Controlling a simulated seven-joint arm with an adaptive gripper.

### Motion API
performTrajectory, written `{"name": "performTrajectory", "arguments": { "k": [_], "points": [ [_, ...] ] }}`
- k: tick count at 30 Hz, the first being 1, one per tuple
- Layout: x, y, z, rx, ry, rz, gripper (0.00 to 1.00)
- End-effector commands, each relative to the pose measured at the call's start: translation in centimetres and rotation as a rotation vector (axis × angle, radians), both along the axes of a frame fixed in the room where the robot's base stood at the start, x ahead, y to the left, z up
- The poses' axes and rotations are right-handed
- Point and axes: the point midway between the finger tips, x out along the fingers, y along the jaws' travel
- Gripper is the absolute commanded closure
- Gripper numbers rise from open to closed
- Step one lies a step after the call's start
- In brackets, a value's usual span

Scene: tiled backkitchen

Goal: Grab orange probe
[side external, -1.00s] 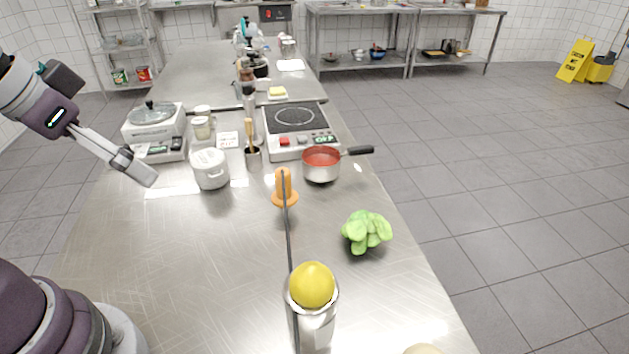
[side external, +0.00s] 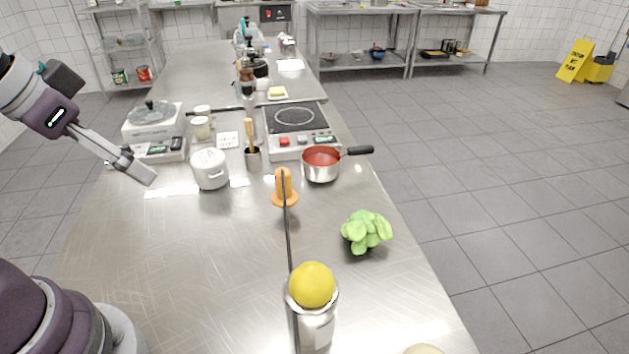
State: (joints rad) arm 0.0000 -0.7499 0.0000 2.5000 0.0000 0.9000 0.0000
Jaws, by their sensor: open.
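The orange probe (side external: 284,188) stands upright on the steel table, with a round flanged base and a narrower orange upper part. A long thin dark rod runs in front of it, from its upper part down toward the front of the table. My gripper (side external: 147,177) is at the left, above the table's left side, well apart from the probe. Its fingers show side-on and hold nothing that I can see.
A white lidded pot (side external: 209,169) stands between my gripper and the probe. A red-lined saucepan (side external: 321,164) is right behind the probe. Green lettuce (side external: 366,232) and a metal canister (side external: 313,325) topped by a yellow ball (side external: 312,285) are nearer. Bare steel table (side external: 200,250) lies left of the probe.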

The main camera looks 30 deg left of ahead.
Motion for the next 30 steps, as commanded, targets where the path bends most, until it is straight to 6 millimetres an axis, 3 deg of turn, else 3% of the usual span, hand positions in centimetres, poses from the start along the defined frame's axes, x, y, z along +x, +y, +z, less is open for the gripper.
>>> {"name": "performTrajectory", "arguments": {
  "k": [5, 11, 15, 18, 30],
  "points": [
    [1.3, -0.2, 0.5, 0.009, 0.016, -0.042, 0.40],
    [8.5, -1.0, 0.8, 0.037, 0.074, -0.272, 0.40],
    [14.0, -1.0, -1.5, 0.038, 0.097, -0.449, 0.40],
    [16.5, -0.8, -3.4, 0.032, 0.101, -0.545, 0.40],
    [19.6, -1.7, -9.4, 0.023, 0.100, -0.625, 0.40]
  ]
}}
